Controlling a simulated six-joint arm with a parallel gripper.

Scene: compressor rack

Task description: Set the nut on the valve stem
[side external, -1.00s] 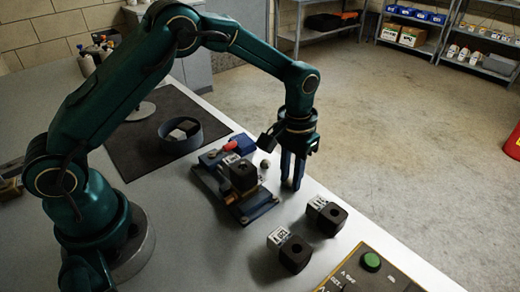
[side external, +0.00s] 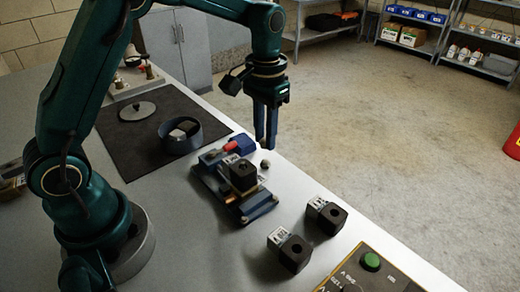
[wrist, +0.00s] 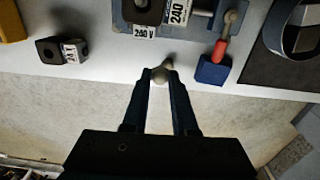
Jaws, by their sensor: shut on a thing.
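My gripper (side external: 266,146) is above the bench's far edge, past the valve fixture (side external: 252,211). In the wrist view my gripper (wrist: 160,76) has its fingertips closed on a small grey rounded piece, seemingly the nut (wrist: 159,76). The valve stem cannot be made out clearly. A small pale round piece (side external: 265,164) is beside the fixture, just below my fingertips in the picture.
Two loose coils (side external: 325,216) (side external: 290,252) stand nearer the control panel (side external: 365,280). A round bin (side external: 194,146) stands on the dark mat (side external: 127,151).

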